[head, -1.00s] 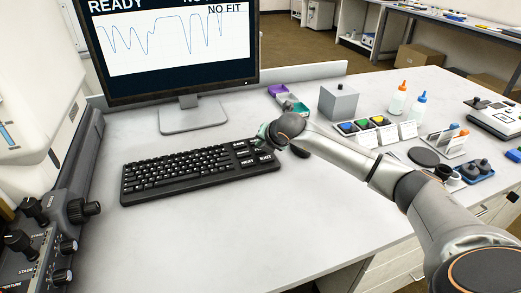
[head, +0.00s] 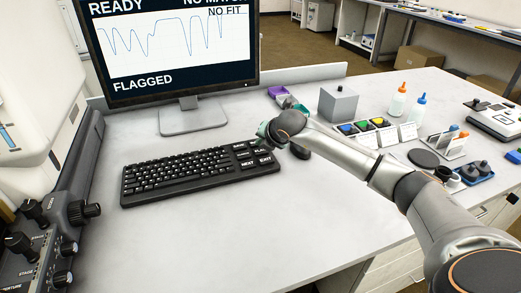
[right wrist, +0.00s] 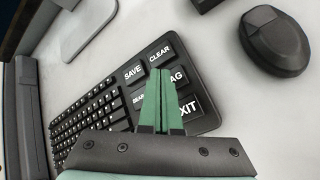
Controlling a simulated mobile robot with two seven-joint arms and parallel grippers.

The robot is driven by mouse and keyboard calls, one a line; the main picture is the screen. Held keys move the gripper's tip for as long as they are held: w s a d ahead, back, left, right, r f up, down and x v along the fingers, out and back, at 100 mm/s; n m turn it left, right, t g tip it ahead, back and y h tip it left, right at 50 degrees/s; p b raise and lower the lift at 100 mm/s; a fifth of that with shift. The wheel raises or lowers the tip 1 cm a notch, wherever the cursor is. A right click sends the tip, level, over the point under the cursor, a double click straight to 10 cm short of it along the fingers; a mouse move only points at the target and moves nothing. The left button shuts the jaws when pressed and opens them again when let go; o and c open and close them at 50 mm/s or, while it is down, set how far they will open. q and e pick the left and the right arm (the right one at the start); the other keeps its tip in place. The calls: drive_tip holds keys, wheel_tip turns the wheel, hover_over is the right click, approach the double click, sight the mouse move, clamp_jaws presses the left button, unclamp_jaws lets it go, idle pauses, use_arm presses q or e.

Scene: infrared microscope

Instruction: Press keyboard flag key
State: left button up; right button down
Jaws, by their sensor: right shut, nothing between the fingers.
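The black keyboard (head: 180,172) lies on the desk in front of the monitor. The flag key (right wrist: 178,76) is at its right end, partly covered by my fingers in the right wrist view, with only "AG" readable. My right gripper (right wrist: 161,72) is shut and empty, with its green fingertips over the flag key's left part. In the head view the right gripper (head: 263,134) is at the keyboard's upper right corner. I cannot tell whether the tips touch the key. The monitor (head: 180,50) reads READY, NO FIT and FLAGGED. My left gripper is not in view.
A black mouse (right wrist: 274,43) lies right of the keyboard. Save (right wrist: 132,73), clear (right wrist: 159,54) and exit (right wrist: 187,108) keys surround the flag key. A grey box (head: 338,103) and bottles stand farther right. The desk in front of the keyboard is clear.

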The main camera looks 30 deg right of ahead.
sight(262, 153)
drive_tip(key=shift+r, duration=0.15)
drive_tip(key=shift+r+p, duration=1.3)
drive_tip(key=shift+r, duration=1.1)
drive_tip(key=shift+f, duration=0.1)
